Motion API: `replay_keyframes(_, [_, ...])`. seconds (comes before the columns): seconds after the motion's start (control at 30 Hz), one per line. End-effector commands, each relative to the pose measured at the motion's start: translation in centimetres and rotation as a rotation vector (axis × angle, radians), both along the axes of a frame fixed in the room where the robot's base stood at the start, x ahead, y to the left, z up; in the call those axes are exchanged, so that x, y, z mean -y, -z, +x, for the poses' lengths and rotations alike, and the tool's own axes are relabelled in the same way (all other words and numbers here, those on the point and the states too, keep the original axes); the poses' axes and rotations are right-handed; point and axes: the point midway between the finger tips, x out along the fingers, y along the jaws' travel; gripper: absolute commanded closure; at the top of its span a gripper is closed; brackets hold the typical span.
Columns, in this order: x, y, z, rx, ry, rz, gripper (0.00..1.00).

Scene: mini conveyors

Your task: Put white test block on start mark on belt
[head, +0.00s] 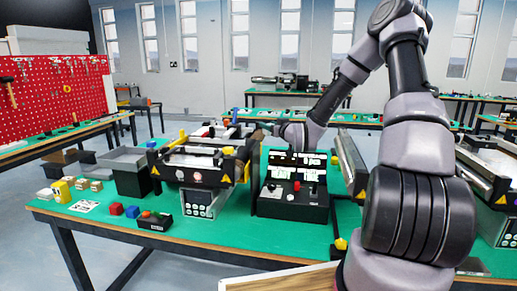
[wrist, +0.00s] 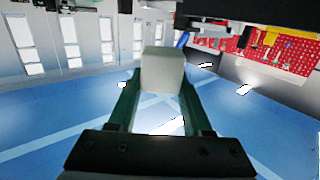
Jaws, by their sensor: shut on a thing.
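The white test block (wrist: 162,70) is pinched between the two green fingers of my gripper (wrist: 160,100) in the wrist view. In the head view my gripper (head: 268,129) points left, level with the back right of the near mini conveyor; the block cannot be made out there. The conveyor (head: 205,165) has a black frame with yellow corners and stands on the green table. Its belt is partly hidden by its frame and rails. I cannot make out the start mark.
A black control box (head: 293,200) with a red button stands right of the conveyor. A grey bin (head: 130,170), a yellow block (head: 61,191), a red cube (head: 116,209) and a blue cube (head: 132,211) are at left. Another conveyor (head: 350,160) stands right. The table's front middle is clear.

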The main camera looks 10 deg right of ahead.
Motion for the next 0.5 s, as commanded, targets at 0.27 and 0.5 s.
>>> replay_keyframes(0.27, [-3.3,-6.4,2.7,0.000,-0.102,0.000,1.00])
replay_keyframes(0.5, [-3.7,-3.4,2.9,-0.010,-0.113,0.006,1.00])
